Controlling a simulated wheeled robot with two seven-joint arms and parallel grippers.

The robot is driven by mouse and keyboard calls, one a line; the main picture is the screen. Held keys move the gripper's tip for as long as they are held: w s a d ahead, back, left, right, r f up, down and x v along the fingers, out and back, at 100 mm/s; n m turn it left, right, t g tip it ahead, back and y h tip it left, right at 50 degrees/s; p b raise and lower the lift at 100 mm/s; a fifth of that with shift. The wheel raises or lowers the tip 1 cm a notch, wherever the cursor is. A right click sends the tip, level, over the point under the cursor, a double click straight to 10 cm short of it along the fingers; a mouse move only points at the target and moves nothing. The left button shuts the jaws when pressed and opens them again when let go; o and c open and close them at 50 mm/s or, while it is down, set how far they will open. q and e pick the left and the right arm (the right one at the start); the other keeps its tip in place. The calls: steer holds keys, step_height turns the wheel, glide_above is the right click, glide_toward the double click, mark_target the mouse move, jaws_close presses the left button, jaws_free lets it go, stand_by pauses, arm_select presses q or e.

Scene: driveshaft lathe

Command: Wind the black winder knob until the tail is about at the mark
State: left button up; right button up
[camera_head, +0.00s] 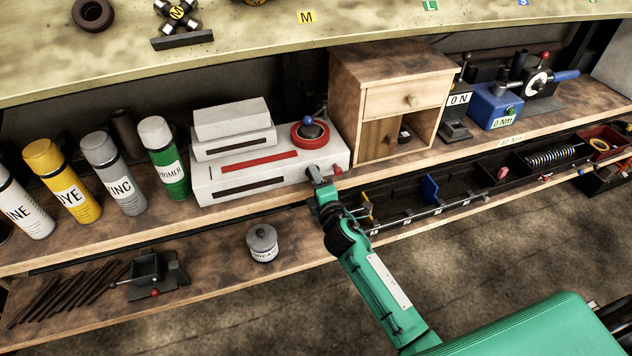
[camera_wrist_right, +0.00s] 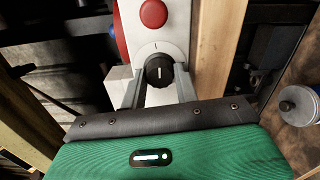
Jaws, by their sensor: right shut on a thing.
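The black winder knob (camera_wrist_right: 160,71) has a white pointer line, which stands nearly upright in the right wrist view. It sits on the white machine (camera_head: 215,188). A short dark mark (camera_wrist_right: 155,46) is on the white face just above the knob. My right gripper (camera_wrist_right: 158,84) has a finger on each side of the knob and is shut on it. In the head view, my right gripper (camera_head: 318,177) is at the machine's right front end and largely hides the knob. I cannot make out the tail. My left gripper is not in view.
A red button (camera_wrist_right: 153,13) is beyond the knob. A red ring (camera_head: 310,142) with a blue-topped post is on the machine. A wooden cabinet (camera_head: 375,75) stands close on the right, and spray cans (camera_head: 165,158) stand on the left. A lidded tin (camera_head: 262,243) is on the lower shelf.

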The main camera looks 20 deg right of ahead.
steer(key=shift+m+b, duration=0.3)
steer(key=shift+m, duration=3.3)
steer(key=o, duration=1)
steer(key=shift+c, duration=0.2)
steer(key=s+b, duration=0.3)
steer(key=s, duration=1.1)
steer(key=shift+d, duration=0.25)
